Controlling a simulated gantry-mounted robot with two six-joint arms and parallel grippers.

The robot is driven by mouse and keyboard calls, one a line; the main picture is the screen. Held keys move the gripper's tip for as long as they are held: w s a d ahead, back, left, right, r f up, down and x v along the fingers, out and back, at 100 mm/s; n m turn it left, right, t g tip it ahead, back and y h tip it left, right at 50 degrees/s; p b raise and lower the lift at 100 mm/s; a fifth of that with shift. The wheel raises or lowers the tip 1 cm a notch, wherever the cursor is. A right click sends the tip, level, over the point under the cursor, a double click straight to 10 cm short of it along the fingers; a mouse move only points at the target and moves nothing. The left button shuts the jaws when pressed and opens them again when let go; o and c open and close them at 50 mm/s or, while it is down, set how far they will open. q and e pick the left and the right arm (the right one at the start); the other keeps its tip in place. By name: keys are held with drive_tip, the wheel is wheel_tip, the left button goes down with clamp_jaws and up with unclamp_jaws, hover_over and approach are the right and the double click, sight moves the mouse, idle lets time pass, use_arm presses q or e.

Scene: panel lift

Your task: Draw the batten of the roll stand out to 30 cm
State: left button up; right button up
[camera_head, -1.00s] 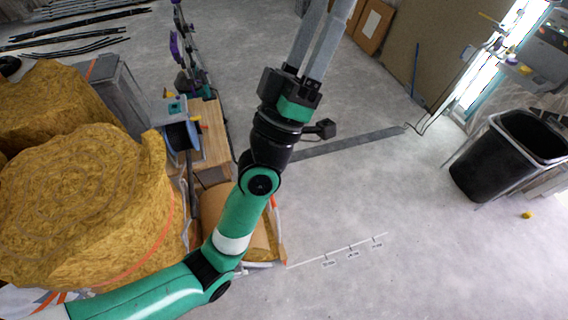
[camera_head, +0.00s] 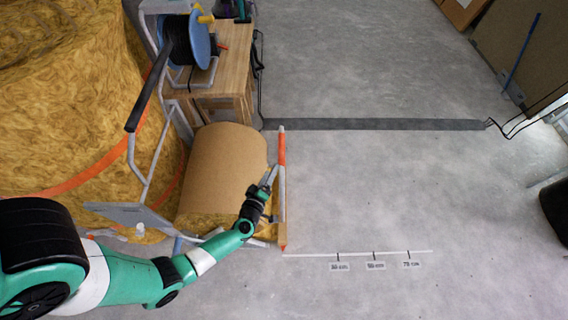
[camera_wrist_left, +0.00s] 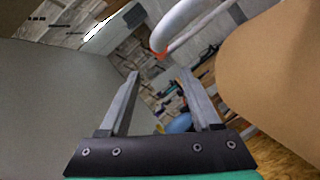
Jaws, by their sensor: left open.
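The roll stand holds a large brown paper roll (camera_head: 222,168), left of centre in the head view. The batten (camera_head: 282,188) is a thin bar with orange and pale parts along the roll's right side. My left gripper (camera_head: 270,176) is open, with its fingertips between the roll and the batten, close to the batten. In the left wrist view its two fingers (camera_wrist_left: 160,75) are apart with nothing between them. The roll (camera_wrist_left: 275,80) fills the right there, and a pale tube with a red-orange part (camera_wrist_left: 180,28) lies beyond the fingertips. Contact cannot be told. My right gripper is out of view.
A white scale (camera_head: 355,252) with small labels lies on the floor right of the stand. A dark strip (camera_head: 370,124) crosses the floor behind. A wooden cabinet (camera_head: 215,72) and blue reel (camera_head: 199,38) stand behind the roll.

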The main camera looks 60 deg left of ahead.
sight(279, 155)
use_arm(q)
drive_tip(key=b+x, duration=0.5)
drive_tip(key=x, duration=0.6)
drive_tip(key=shift+w+a+f+b, duration=0.1)
drive_tip(key=shift+a+f+b, duration=0.1)
drive_tip(key=shift+b, duration=0.1)
drive_tip(key=shift+w+a+r, duration=0.1)
drive_tip(key=shift+w+a, duration=0.15)
drive_tip(key=shift+w, duration=0.05)
clamp_jaws()
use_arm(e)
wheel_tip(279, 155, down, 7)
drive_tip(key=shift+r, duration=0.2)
